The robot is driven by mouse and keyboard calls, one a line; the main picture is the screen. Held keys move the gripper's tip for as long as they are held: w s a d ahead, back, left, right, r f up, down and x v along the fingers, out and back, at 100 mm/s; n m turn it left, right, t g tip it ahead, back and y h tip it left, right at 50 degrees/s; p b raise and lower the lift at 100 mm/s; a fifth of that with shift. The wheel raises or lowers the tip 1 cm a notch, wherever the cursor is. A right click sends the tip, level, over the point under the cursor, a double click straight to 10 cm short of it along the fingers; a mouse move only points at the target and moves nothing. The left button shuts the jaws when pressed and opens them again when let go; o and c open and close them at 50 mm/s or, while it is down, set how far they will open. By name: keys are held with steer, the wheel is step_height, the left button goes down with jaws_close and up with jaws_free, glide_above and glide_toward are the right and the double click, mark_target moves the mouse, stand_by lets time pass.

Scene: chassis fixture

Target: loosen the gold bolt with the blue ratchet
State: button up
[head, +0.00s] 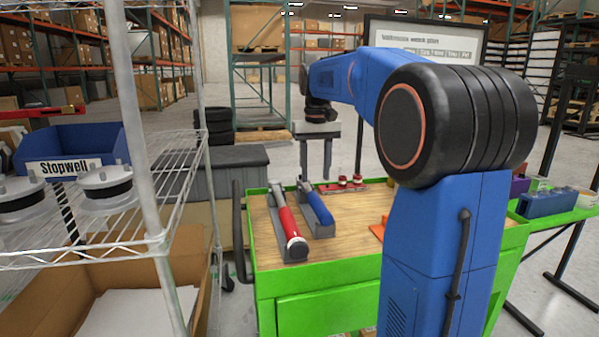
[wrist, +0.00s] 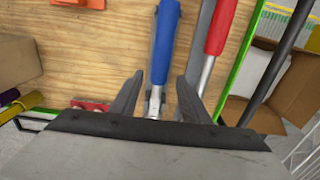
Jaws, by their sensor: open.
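The blue ratchet (head: 319,207) lies in a grey holder on the wooden cart top, its metal end toward the far side. My gripper (head: 316,177) points down at that far end, with its jaws apart. In the wrist view the blue handle (wrist: 163,42) runs up from between the open fingers (wrist: 160,80), and its metal neck shows in the gap. I cannot tell whether the fingers touch it. A red plate (head: 341,187) with small red-and-pale fittings is at the back of the cart; it also shows in the wrist view (wrist: 89,105). I cannot make out a gold bolt.
A red-handled tool (head: 287,222) lies in a holder left of the ratchet. An orange item (head: 379,231) is partly hidden by my arm. A wire shelf (head: 160,195) stands at left. The green cart (head: 300,290) has bare wood around the holders.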

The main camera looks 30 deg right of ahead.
mark_target(315, 195)
steer(key=shift+f, duration=5)
jaws_close()
steer(key=shift+r, duration=0.15)
steer(key=shift+r, duration=3.4)
steer(key=shift+d, duration=0.1)
